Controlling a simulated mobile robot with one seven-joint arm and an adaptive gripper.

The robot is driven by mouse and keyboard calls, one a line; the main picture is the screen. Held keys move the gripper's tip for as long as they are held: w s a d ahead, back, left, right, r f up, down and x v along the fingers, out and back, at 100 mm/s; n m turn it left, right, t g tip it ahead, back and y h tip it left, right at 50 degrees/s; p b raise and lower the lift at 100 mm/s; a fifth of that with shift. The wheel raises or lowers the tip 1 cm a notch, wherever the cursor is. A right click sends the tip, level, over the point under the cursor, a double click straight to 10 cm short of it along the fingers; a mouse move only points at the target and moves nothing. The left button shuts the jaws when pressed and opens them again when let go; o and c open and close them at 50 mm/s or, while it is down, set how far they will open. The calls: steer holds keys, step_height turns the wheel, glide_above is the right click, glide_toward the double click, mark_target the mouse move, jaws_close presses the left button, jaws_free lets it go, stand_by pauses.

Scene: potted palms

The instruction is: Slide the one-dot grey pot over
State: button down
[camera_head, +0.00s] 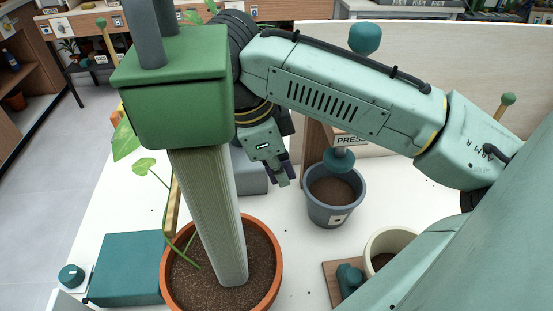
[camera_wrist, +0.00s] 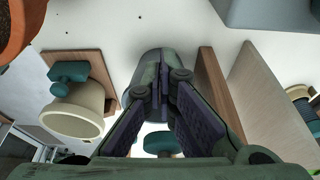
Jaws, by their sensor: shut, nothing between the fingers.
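The grey pot (camera_head: 331,212), filled with brown soil, stands upright on the white table. A white tag with a small dark mark is on its front. In the wrist view the grey pot (camera_wrist: 139,72) is partly hidden behind my fingers. My gripper (camera_head: 281,181) is shut and empty, pointing down just left of the pot. In the wrist view its fingertips (camera_wrist: 162,76) meet in front of the pot; I cannot tell whether they touch it.
A teal press head (camera_head: 339,160) hangs over the pot's back rim, beside a wooden panel. A terracotta pot (camera_head: 272,285) with a ribbed post stands front left. A cream pot (camera_head: 370,246) on a wooden board (camera_head: 331,272) stands front right. A grey block (camera_head: 252,181) lies behind my gripper.

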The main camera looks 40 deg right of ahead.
steer(key=x, duration=0.7)
steer(key=shift+f, duration=0.25)
steer(key=shift+s+d+p, duration=0.15)
steer(key=shift+s+d, duration=0.35)
steer(key=shift+d, duration=0.3)
steer(key=shift+s+d+p, duration=0.15)
steer(key=shift+s+d, duration=0.35)
steer(key=shift+d, duration=0.3)
steer(key=shift+r, duration=0.1)
